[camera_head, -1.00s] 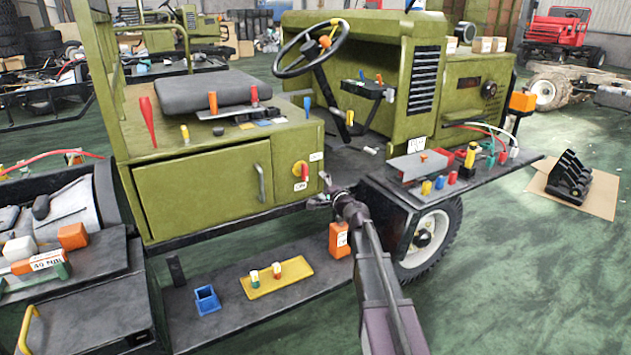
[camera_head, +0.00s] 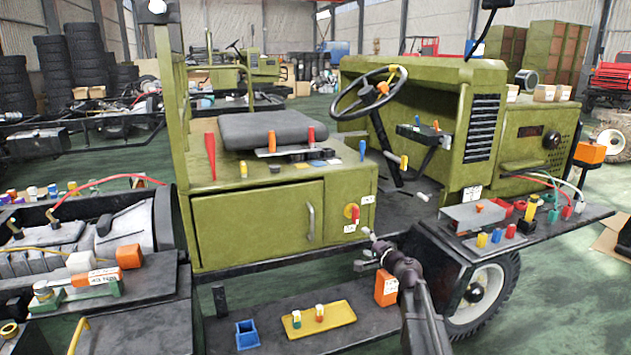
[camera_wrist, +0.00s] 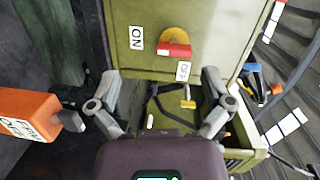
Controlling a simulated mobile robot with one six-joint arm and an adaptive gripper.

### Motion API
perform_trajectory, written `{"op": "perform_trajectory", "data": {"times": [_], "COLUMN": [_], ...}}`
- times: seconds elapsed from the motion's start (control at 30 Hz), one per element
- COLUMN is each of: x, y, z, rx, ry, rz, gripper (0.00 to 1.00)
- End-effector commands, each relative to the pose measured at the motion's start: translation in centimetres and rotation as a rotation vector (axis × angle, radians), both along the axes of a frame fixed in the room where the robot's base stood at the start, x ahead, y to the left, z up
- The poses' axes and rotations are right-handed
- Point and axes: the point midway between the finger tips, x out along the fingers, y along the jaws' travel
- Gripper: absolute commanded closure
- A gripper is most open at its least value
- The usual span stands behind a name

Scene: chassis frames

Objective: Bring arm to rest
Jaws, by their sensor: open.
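My gripper (camera_head: 372,244) is open and empty in front of the green vehicle's side, just below and to the right of a red and yellow rotary switch (camera_head: 352,212). In the wrist view, the two fingers of my gripper (camera_wrist: 158,108) are spread wide. The switch there (camera_wrist: 175,45) lies beyond them, apart from both, with ON and OFF labels beside it. My arm (camera_head: 420,310) reaches up from the bottom of the head view.
An orange box (camera_head: 386,288) stands on the lower step near my arm; it also shows in the wrist view (camera_wrist: 25,105). A yellow tray (camera_head: 340,318) and blue holder (camera_head: 247,335) are on that step. A tool-covered shelf (camera_head: 590,213) juts out right.

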Motion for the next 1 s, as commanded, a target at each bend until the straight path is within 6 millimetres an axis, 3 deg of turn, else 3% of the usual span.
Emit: {"op": "perform_trajectory", "data": {"times": [0.3, 0.5, 0.8, 1.0], "x": [-7.5, -13.0, -22.0, -26.1], "y": [6.1, 7.7, 6.6, 4.9], "z": [-5.5, -9.7, -14.8, -16.3], "rx": [-0.364, -0.6, -0.932, -1.08], "ry": [0.136, 0.272, 0.538, 0.69], "rz": [0.291, 0.468, 0.683, 0.759], "gripper": [0.0, 0.0, 0.0, 0.0]}}
